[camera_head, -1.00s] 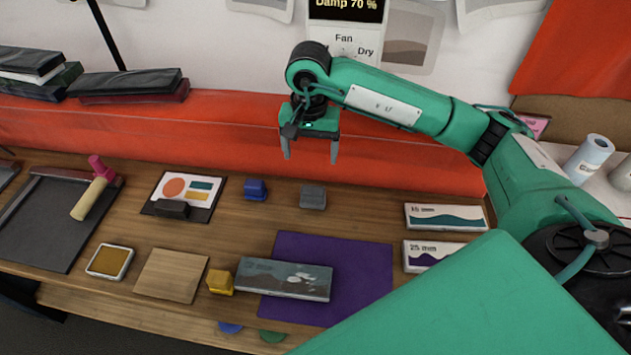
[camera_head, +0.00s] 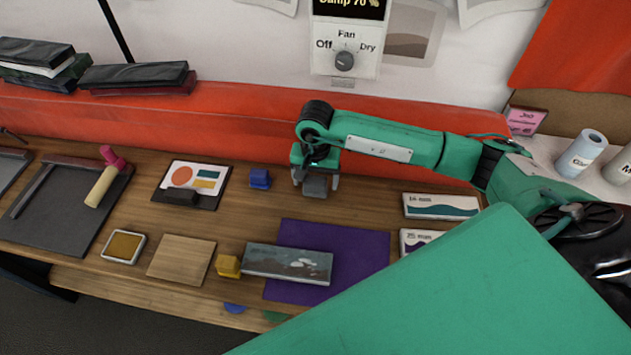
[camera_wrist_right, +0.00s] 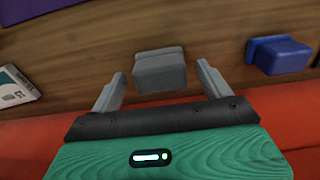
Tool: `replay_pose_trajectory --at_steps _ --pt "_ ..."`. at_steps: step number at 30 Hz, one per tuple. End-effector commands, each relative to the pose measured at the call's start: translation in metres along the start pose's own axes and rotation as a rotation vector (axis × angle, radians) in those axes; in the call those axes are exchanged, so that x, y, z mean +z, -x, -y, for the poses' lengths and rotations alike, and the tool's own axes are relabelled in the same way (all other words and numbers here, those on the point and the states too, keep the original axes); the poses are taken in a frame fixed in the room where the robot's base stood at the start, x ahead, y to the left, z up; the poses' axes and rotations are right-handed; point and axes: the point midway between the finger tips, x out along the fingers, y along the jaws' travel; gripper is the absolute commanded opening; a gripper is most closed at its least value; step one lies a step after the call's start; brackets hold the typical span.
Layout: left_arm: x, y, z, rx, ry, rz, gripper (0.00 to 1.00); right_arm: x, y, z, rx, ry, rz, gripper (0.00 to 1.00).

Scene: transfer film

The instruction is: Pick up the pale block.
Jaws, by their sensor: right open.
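A grey block (camera_head: 315,187), the palest of the small blocks, sits on the wooden table behind the purple mat. My right gripper (camera_head: 316,182) is directly over it, pointing down, with its fingers apart. In the right wrist view the grey block (camera_wrist_right: 160,72) shows between the two open fingertips, with a gap to each side; it is not gripped. The gripper partly hides the block in the head view. My left gripper is not in view.
A blue block (camera_head: 260,178) stands just left of the grey one and also shows in the wrist view (camera_wrist_right: 280,55). A red padded ledge (camera_head: 230,125) runs behind. A patterned slab (camera_head: 288,263) lies across the purple mat (camera_head: 350,250), beside a yellow block (camera_head: 228,266).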

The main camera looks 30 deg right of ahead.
Motion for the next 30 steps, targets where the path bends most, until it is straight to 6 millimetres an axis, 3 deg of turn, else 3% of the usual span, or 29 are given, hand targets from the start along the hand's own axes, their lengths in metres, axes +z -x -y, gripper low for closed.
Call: replay_pose_trajectory --at_steps 9,16,18,30 --pt "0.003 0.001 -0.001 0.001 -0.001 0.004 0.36 0.000 -0.006 0.000 0.000 0.000 -0.001 0.78" --pt "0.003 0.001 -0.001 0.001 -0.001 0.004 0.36 0.000 -0.006 0.000 0.000 0.000 -0.001 0.33" --pt "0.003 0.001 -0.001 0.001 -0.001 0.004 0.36 0.000 -0.005 0.000 0.000 0.000 -0.001 0.28" --pt "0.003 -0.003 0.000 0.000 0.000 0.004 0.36 -0.001 0.006 0.001 -0.002 0.000 -0.003 0.28"
